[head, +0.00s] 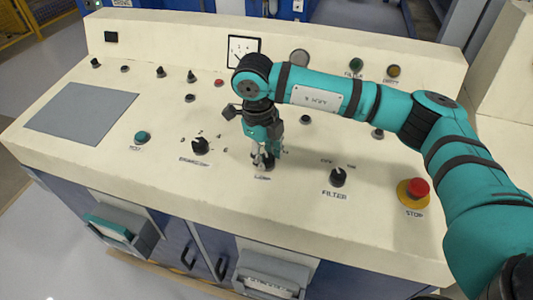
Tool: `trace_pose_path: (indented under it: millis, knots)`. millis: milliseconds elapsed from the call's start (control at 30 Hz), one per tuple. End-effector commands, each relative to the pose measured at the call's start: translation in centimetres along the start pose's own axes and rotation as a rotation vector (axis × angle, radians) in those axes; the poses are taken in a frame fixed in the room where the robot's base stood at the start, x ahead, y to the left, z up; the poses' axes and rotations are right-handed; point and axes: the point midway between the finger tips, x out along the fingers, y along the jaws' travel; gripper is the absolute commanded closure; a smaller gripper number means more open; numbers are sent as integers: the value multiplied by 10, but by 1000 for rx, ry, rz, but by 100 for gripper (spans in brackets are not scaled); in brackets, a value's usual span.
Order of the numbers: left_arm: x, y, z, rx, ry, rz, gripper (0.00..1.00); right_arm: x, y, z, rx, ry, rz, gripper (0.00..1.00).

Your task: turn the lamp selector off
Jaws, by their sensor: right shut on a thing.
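The lamp selector sits on the sloped cream panel above a small label (262,178) that seems to read LAMP. My right gripper (263,160) points down over this selector, and its fingers are closed around the knob. The knob is mostly hidden by the fingers, so I cannot tell which way it points. The right arm comes in from the right and arches over the panel. My left gripper is not in view.
A black knob (200,146) is left of the gripper, and the FILTER knob (338,177) is to its right. A red STOP button (418,188) is farther right. A teal button (142,137) and a grey plate (75,112) lie left. A gauge (243,50) stands behind.

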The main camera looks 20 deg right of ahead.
Motion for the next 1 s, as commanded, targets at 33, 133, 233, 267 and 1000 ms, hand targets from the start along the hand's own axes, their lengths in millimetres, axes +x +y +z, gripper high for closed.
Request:
trace_pose_path:
  millis: [33,133,233,267,1000]
  knots:
    - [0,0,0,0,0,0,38,-2,-1,1,-1,-4,-2,62]
    - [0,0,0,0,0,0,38,-2,0,1,0,-4,-1,49]
    - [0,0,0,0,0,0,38,-1,0,0,0,-3,-1,41]
    - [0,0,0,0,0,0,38,-1,0,0,0,-2,-1,41]
    - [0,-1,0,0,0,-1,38,-93,0,1,0,-5,-2,41]
